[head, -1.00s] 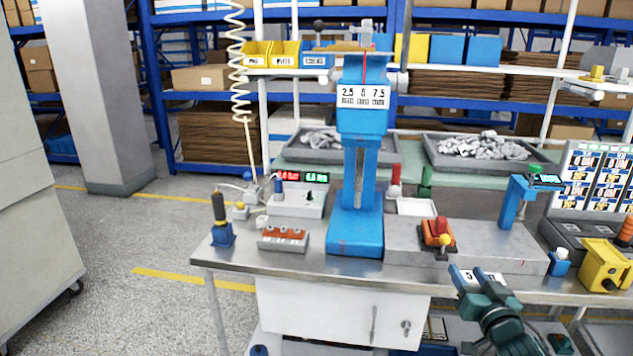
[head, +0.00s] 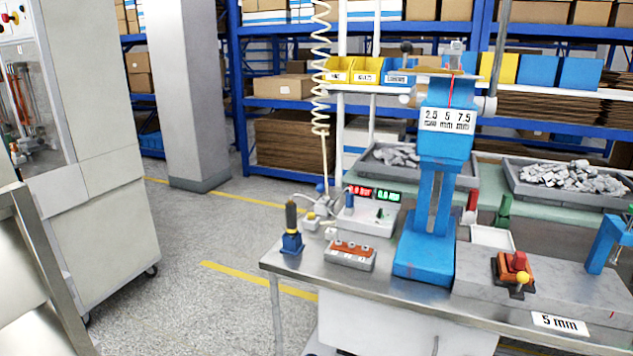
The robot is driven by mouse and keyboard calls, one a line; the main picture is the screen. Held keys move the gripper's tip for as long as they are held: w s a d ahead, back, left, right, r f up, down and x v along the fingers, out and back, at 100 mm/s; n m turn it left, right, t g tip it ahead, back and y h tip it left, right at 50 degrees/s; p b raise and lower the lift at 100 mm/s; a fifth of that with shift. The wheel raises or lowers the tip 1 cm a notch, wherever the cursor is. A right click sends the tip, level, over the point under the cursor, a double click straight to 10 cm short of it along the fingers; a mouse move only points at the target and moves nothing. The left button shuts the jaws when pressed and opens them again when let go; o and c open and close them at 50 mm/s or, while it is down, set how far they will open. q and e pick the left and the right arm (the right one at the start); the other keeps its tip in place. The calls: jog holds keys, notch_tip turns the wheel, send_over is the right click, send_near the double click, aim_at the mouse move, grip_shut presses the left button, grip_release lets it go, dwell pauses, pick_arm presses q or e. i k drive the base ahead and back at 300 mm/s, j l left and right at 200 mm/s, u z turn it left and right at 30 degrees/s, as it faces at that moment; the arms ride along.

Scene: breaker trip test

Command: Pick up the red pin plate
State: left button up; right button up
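No part is clearly readable as the red pin plate. One candidate is an orange-red strip with several small round parts (head: 352,248), set on a grey block near the bench's front left edge. Another is an orange-red piece with a red block and a yellow knob (head: 514,271), on a dark base on the grey slab to the right of the blue press. Both rest on the steel bench (head: 400,296), and nothing holds them. Neither of my grippers is in the head view.
The blue press (head: 427,255) stands between the two red parts. A black-handled blue tool (head: 291,230) stands at the bench's left end, with a display box (head: 367,214) behind. A grey cabinet (head: 100,180) is at left. The floor between cabinet and bench is clear.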

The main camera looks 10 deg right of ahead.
aim_at(517, 264)
jog(key=l+z, duration=0.9)
jog(key=z, duration=0.15)
